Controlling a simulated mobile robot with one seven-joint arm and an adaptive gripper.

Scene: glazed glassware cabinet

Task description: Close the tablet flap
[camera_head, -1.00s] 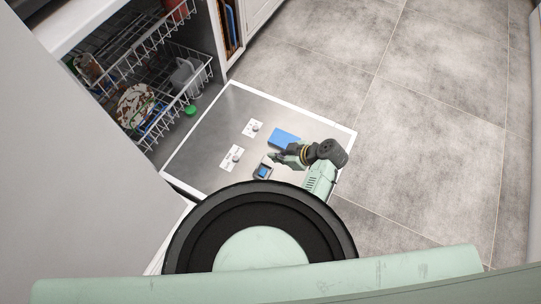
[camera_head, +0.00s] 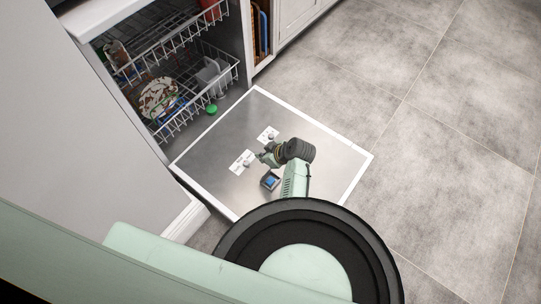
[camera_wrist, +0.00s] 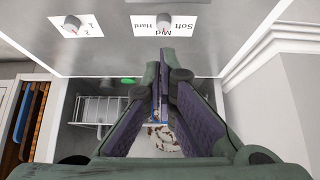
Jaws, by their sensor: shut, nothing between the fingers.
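My gripper (camera_head: 263,159) is over the inner face of the lowered appliance door (camera_head: 205,158), with its fingers pointing towards the dial labels. In the wrist view its fingers (camera_wrist: 163,72) meet at the tips, with nothing held. A small dark-framed compartment (camera_head: 270,181) with blue inside lies on the door, below the gripper in the head view. My wrist covers part of the door beside it. No raised flap can be made out in either current view.
Two dials on white labels (camera_head: 242,161) (camera_head: 267,134) sit on the door; one (camera_wrist: 163,22) is close to the fingertips in the wrist view. Wire racks (camera_head: 200,80) with dishes stand inside the appliance. Open tiled floor (camera_head: 420,150) lies to the right.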

